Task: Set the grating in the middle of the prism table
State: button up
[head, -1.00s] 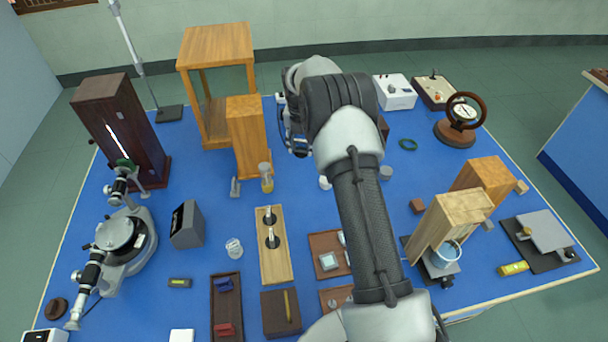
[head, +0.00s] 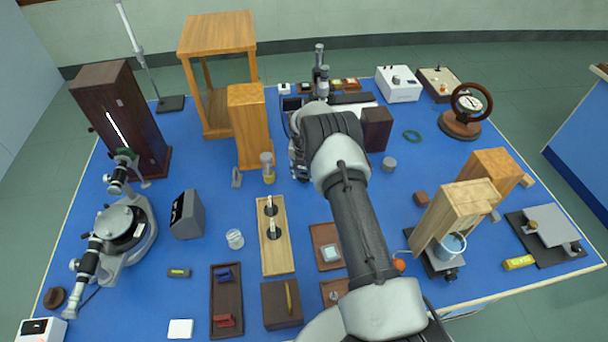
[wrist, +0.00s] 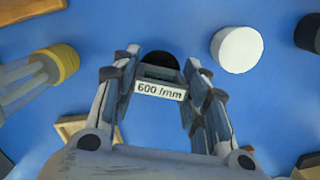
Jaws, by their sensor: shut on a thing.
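The grating (wrist: 160,88), a dark piece with a rounded black top and a white "600 /mm" label, is between the fingers of my gripper (wrist: 162,100) in the wrist view. My gripper is shut on it. In the head view my gripper (head: 299,172) is low over the middle of the blue bench, mostly behind my arm, and the grating is hidden there. I cannot tell whether the grating touches the bench.
A long wooden tray (head: 277,250) lies nearer. In the wrist view a white round thing (wrist: 237,49) is close by.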

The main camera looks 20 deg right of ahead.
jog(key=shift+f, duration=0.9)
jog(key=shift+f+b, duration=0.2)
jog(key=shift+b, duration=0.1)
jog(key=o, duration=1.1)
